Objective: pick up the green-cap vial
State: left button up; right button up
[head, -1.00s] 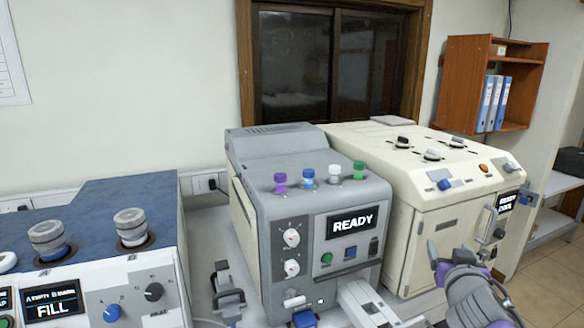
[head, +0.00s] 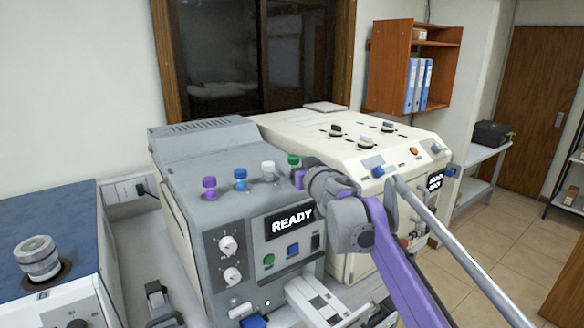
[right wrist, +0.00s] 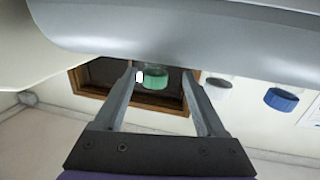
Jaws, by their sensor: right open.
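The green-cap vial (head: 293,160) stands upright in the top of the grey machine, at the right end of a row of capped vials. My right gripper (head: 304,168) is beside it, at the machine's right top edge, with its fingers mostly hidden in the head view. In the right wrist view, the open fingers (right wrist: 160,74) stand on either side of the green cap (right wrist: 155,80), with a gap visible on each side. Whether they reach around it in depth is hard to tell. My left gripper is not in view.
White (head: 268,168), blue (head: 240,174) and purple (head: 209,183) capped vials stand left of the green one. The grey machine (head: 200,150) shows READY. A cream machine (head: 350,155) stands close on the right, behind my right arm.

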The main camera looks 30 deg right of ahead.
aim_at(289, 157)
jog(key=shift+w+d+r, duration=0.15)
jog(key=shift+w+d, duration=0.05)
jog(key=shift+w, duration=0.25)
jog(key=w, duration=0.1)
jog(key=w+p, duration=0.1)
jog(key=w, duration=0.1)
jog(key=shift+w+d+f+p, duration=0.2)
jog(key=shift+w+d+p, duration=0.1)
jog(key=shift+d, duration=0.1)
jog(key=shift+w+f, duration=0.15)
jog(key=shift+w, duration=0.15)
jog(key=shift+s, duration=0.3)
jog(key=shift+c, duration=0.4)
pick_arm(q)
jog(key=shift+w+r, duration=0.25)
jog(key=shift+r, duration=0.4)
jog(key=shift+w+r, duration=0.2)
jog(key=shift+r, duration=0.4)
pick_arm(e)
grip_shut()
